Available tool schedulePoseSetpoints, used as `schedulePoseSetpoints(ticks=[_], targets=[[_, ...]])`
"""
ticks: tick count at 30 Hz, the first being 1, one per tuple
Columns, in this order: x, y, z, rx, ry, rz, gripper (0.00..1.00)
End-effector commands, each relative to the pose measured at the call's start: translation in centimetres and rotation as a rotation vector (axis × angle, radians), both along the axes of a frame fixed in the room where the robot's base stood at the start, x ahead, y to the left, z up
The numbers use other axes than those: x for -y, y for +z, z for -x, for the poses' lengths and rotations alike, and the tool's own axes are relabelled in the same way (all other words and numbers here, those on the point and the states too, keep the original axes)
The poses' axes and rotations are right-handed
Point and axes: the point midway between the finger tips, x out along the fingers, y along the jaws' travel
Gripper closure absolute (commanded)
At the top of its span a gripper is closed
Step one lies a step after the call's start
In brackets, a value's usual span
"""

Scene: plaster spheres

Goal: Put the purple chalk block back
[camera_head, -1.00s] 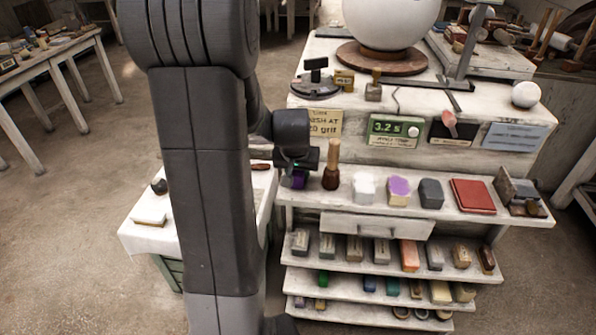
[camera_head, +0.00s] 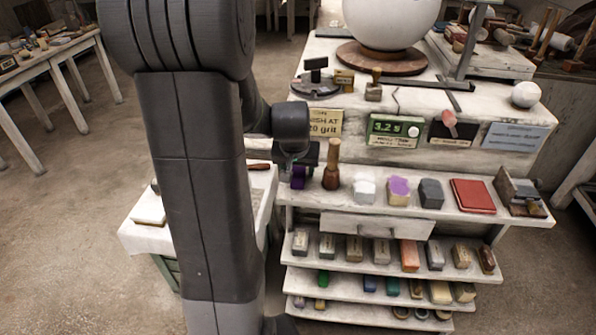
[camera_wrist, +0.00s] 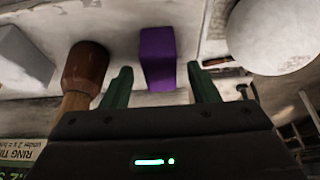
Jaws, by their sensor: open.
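The fingers are open, with a visible gap on each side of the block. In the head view my gripper (camera_head: 299,166) is just above and behind the block; its fingers are hard to make out there.
Further right are a white block (camera_head: 364,188), a purple-topped block (camera_head: 398,190), a dark block (camera_head: 431,193) and a red pad (camera_head: 473,195). Lower shelves hold several blocks.

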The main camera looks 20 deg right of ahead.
Motion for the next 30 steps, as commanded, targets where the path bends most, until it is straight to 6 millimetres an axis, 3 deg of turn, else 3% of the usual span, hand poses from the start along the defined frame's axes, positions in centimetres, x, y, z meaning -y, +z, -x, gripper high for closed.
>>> schedulePoseSetpoints(ticks=[9, 15, 30], targets=[[-1.2, 5.5, 1.8, 0.005, 0.0, 0.002, 0.46], [-1.7, 8.1, 2.8, 0.005, 0.0, 0.002, 0.46], [-2.0, 9.2, 3.3, 0.0, 0.0, 0.0, 0.46]])
